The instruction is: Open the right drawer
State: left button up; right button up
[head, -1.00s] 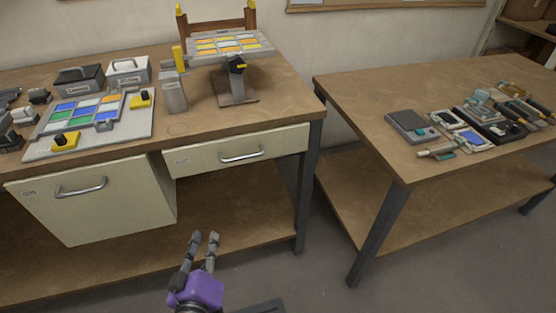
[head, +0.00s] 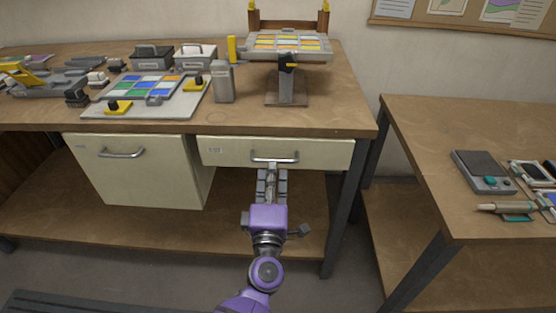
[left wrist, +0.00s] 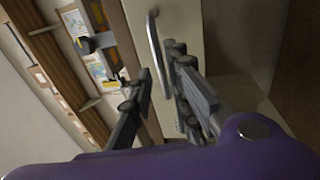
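The right drawer (head: 325,154) is a shallow cream front under the wooden workbench top, and it looks shut. Its silver bar handle (head: 275,157) is near the front's middle; the handle also shows in the left wrist view (left wrist: 155,42). My left gripper (head: 272,172), on a purple wrist, is at the handle, its fingers pointing at the drawer. In the left wrist view its two fingers (left wrist: 160,70) are spread apart, with the handle's line running in the gap between them. Whether they touch the handle I cannot tell. My right gripper is not in view.
A deeper cream cabinet front (head: 135,172) with its own handle is to the left. The bench's dark leg (head: 345,215) stands to the right, and a lower shelf (head: 225,225) lies below. A second table (head: 420,150) with devices is at the right. A stand with a tile panel is on the bench.

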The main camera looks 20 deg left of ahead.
pick_arm(q)
jog(key=x, duration=0.5)
jog(key=shift+d, duration=0.15)
jog(key=shift+c, duration=0.2)
grip_shut()
